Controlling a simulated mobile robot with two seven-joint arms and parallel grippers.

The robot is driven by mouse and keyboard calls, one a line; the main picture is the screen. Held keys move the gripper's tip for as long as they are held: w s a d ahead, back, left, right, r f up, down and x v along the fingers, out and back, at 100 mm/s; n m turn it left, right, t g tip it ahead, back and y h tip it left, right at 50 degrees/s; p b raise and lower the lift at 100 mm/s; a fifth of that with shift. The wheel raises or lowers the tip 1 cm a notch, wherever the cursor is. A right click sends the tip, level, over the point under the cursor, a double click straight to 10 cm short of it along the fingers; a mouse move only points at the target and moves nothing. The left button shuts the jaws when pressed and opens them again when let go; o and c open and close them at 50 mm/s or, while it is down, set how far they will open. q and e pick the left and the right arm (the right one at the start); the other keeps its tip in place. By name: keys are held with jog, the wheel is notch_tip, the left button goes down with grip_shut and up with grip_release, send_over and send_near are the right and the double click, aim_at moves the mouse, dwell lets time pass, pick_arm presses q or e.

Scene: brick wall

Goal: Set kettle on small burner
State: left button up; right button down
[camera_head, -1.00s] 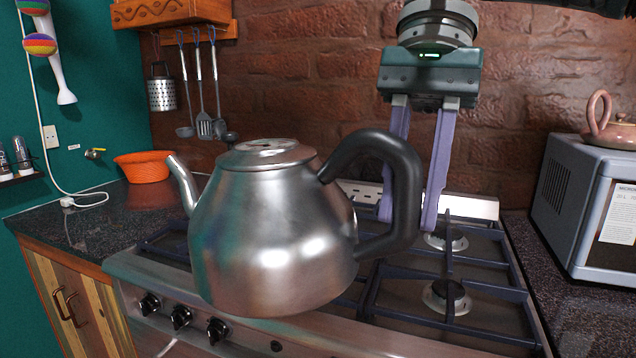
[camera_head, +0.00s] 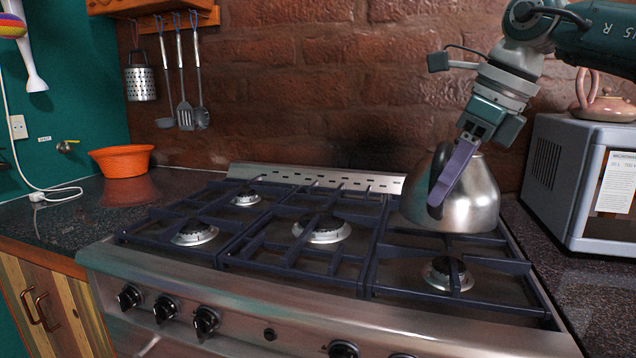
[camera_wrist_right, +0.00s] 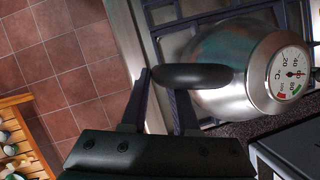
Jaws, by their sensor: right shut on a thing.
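The steel kettle (camera_head: 475,195) with a black handle is upright over the back right part of the stove (camera_head: 300,262). My right gripper (camera_head: 440,195) is shut on its handle; the handle (camera_wrist_right: 190,75) and the lid's temperature dial (camera_wrist_right: 291,74) show in the right wrist view. The kettle hides the back right burner, and I cannot tell whether its base touches the grate. Small burners show at the back left (camera_head: 246,199) and front right (camera_head: 447,272). Larger burners are at the front left (camera_head: 194,233) and the centre (camera_head: 321,230). My left gripper is not in view.
A grey microwave (camera_head: 583,185) with a pink teapot (camera_head: 603,105) on it stands close to the right of the kettle. A brick wall (camera_head: 300,90) is behind the stove. An orange bowl (camera_head: 122,161) is on the left counter. The other grates are clear.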

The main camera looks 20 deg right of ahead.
aim_at(440, 227)
notch_tip(440, 227, down, 7)
jog(key=b, duration=0.6)
jog(key=shift+w+d+r, duration=0.1)
jog(key=shift+d+r, duration=0.05)
jog(key=shift+r, duration=0.05)
jog(key=shift+b, duration=0.3)
jog(key=shift+f+b, duration=0.35)
jog(key=shift+f, duration=0.4)
jog(key=shift+d+f, duration=0.1)
jog(key=shift+f, duration=0.4)
jog(key=c, duration=0.8)
grip_release()
jog(key=shift+c, duration=0.2)
jog(key=shift+o, duration=1.1)
jog(key=shift+r, duration=0.1)
